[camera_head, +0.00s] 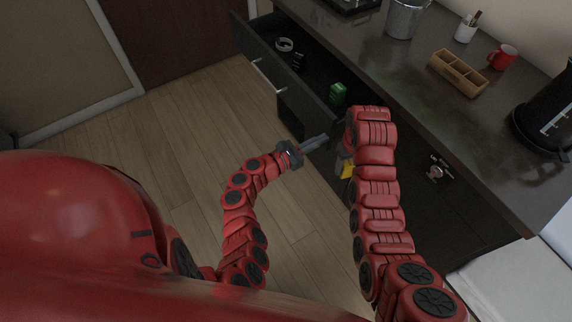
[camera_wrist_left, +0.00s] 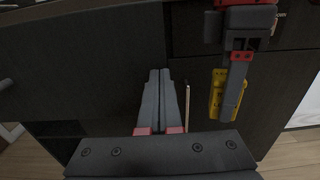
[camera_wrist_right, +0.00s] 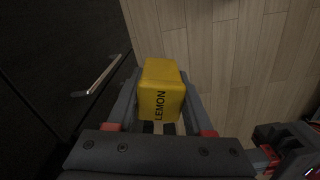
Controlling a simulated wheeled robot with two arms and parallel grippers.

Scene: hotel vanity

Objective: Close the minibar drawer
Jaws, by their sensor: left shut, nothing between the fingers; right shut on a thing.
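A dark drawer (camera_head: 262,62) stands pulled out from the vanity in the head view, its front facing lower left. It holds a green box (camera_head: 338,95) and a few small pale and dark items. My left gripper (camera_head: 322,141) is shut and empty, near the drawer's front right end; its closed fingers also show in the left wrist view (camera_wrist_left: 160,85) before dark panels. My right gripper (camera_wrist_right: 158,100) is shut on a yellow box (camera_wrist_right: 161,92) marked LEMON, beside my left gripper. The box is partly hidden by my right arm in the head view.
The dark countertop (camera_head: 400,65) carries a metal bucket (camera_head: 406,18), a wooden divided box (camera_head: 459,73), a red mug (camera_head: 502,57) and a black kettle (camera_head: 545,115). A metal handle (camera_wrist_right: 102,74) shows on a dark front. The wooden floor (camera_head: 180,150) at left is clear.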

